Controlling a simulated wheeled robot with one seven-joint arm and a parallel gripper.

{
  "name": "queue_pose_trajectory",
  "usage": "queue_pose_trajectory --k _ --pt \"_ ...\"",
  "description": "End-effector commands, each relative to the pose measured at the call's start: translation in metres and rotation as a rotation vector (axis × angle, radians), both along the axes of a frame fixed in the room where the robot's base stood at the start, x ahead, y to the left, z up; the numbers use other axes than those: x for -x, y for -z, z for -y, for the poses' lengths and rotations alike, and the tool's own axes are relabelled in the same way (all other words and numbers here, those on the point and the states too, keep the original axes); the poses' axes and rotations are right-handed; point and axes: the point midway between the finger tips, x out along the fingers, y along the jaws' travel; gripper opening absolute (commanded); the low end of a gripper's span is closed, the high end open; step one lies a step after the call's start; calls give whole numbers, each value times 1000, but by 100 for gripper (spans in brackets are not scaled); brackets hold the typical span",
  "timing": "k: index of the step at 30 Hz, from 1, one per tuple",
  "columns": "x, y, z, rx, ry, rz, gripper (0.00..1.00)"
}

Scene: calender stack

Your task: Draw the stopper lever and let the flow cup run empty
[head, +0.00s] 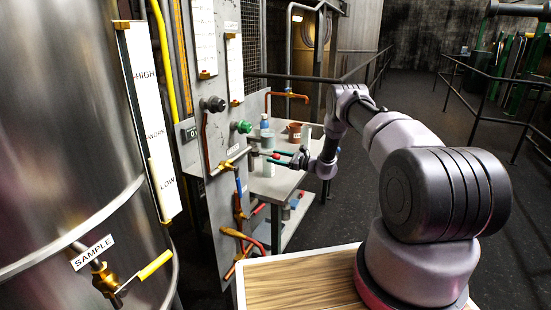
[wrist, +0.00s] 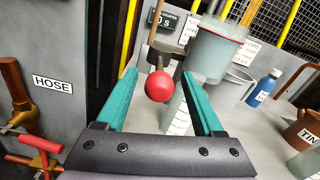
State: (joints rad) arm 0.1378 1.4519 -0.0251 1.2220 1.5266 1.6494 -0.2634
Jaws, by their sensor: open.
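The stopper lever ends in a red ball knob (wrist: 159,86), on a dark stem from a dark block by the panel. The knob also shows small in the head view (head: 276,156). My gripper (wrist: 160,66) is open, its teal fingers on either side of the knob, with gaps visible on both sides. In the head view my gripper (head: 274,156) reaches left over the bench. The pale flow cup (wrist: 218,55), with a red line near its top, stands just beyond the right finger. A pale labelled container (wrist: 178,118) is below it, partly hidden by that finger. The cup's contents are unclear.
A small counter (wrist: 163,18) reads 0 s. A grey mug (wrist: 234,84), a blue bottle (wrist: 263,88) and a brown pot (wrist: 303,130) stand on the bench at right. The HOSE panel (wrist: 52,84) with red-handled valves is at left. A railing (head: 487,120) stands behind my arm.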

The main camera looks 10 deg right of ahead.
Motion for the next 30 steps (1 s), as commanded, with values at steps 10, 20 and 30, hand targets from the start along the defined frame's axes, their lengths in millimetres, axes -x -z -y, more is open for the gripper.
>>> queue_pose_trajectory --k 10,20,30 --pt "-2 0 -2 -1 0 -1 62" --pt "-2 0 -2 0 0 0 0" --pt "-2 0 -2 1 0 -1 0"
